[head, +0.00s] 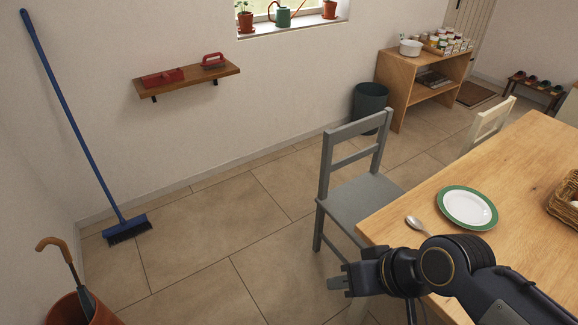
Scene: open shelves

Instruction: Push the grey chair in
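The grey chair (358,200) stands upright at the left end of the wooden table (465,165). Its slatted backrest is on the far side in the picture, and its seat reaches to the table edge, which hides part of the seat and legs. My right gripper (338,283) is in front of the chair, near the table's near left corner, and appears apart from the backrest. Its fingers are small and seen from the side, so their opening is unclear. My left gripper is out of the picture.
A plate (467,207), a spoon (417,226) and a basket (567,198) are on the table. A cream chair (489,125) stands at the far side. A dark bin (370,101) is behind the grey chair.

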